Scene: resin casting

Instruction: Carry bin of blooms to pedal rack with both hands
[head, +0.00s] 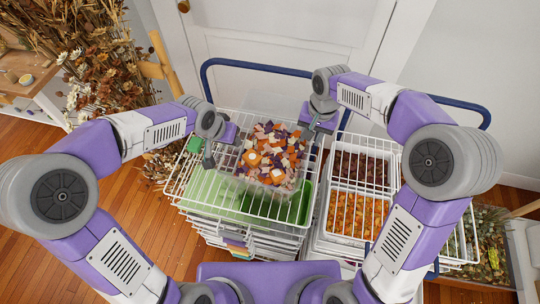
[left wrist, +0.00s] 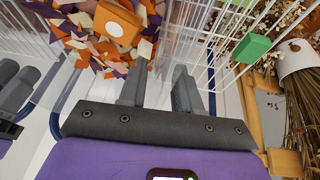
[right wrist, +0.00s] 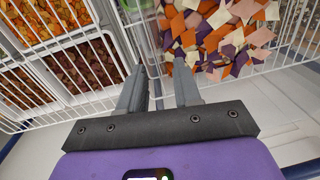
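The bin of blooms (head: 285,188) is a clear box filled with orange, purple and cream pieces. It stands on the white wire rack of the cart, between my two hands. My left gripper (head: 208,152) is at its left side, and its two fingers stand apart in the left wrist view (left wrist: 158,85). My right gripper (head: 316,130) is at its right side, fingers also apart in the right wrist view (right wrist: 160,88). The clear walls make it hard to tell whether a rim lies between the fingers. I cannot identify the pedal rack for certain.
The wire rack (head: 182,186) sits over green trays on the cart with a blue rail (head: 262,68). Bins of dark red (head: 362,168) and orange (head: 355,213) pieces stand under wire at the right. A green block (head: 196,145) is at the rack's left edge. Dried flowers (head: 85,50) stand left.

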